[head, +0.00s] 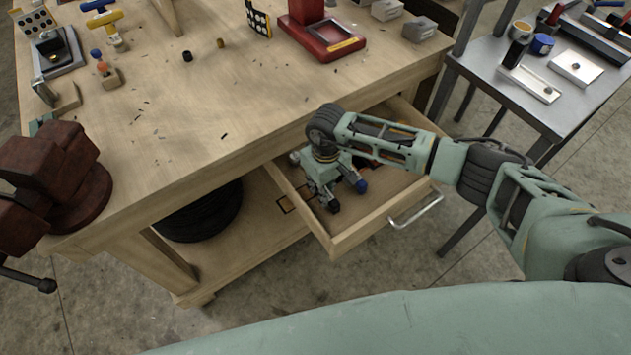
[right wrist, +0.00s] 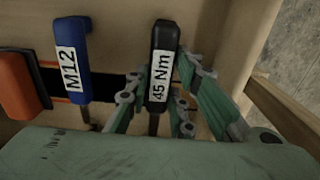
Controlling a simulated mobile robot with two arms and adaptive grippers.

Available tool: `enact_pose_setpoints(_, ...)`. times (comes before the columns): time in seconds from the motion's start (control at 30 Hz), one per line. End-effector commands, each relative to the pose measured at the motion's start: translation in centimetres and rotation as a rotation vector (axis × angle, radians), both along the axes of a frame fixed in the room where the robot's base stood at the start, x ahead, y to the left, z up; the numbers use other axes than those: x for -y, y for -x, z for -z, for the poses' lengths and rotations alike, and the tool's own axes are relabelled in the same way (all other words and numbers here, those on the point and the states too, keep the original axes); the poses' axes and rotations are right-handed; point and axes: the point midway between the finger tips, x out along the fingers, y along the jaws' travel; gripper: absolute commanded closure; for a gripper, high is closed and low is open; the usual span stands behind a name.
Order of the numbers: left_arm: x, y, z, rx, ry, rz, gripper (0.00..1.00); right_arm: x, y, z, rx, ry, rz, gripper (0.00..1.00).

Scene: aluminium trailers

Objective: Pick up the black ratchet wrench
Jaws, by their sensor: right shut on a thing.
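The black ratchet wrench (right wrist: 165,40) shows in the right wrist view as a black handle with a white "45 Nm" label. It lies in the open wooden drawer (head: 375,222). My right gripper (right wrist: 163,92) has its fingers on both sides of this handle and is shut on it. In the head view my right gripper (head: 347,196) points down into the drawer and hides most of what is under it. The wrench's lower end is hidden by the gripper. My left gripper is not in view.
A blue handle labelled "M12" (right wrist: 72,60) and an orange item (right wrist: 22,85) lie left of the wrench. The drawer's walls surround the gripper. The workbench top (head: 200,110) overhangs the drawer's back. A dark red vise (head: 50,180) and a metal side table (head: 500,85) stand nearby.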

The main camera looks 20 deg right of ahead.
Motion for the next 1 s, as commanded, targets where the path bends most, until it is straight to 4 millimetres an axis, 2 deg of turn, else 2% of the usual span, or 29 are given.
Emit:
enact_pose_setpoints(0.37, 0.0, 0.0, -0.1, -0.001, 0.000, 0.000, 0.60, 0.0, -0.1, -0.2, 0.002, -0.001, 0.000, 1.00)
enact_pose_setpoints(0.6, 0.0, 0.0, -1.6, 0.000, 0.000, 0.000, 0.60, -0.1, -0.1, -1.0, 0.001, -0.003, 0.001, 1.00)
enact_pose_setpoints(0.63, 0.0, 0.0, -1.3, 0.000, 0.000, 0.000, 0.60, -0.1, -0.2, -1.2, 0.004, -0.003, 0.000, 1.00)
enact_pose_setpoints(0.97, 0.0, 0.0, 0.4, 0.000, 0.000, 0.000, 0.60, 0.0, -0.2, -7.8, 0.008, -0.001, -0.001, 1.00)
enact_pose_setpoints(1.0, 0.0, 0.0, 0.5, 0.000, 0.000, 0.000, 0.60, -0.6, 0.8, -7.5, 0.001, -0.001, -0.007, 1.00)
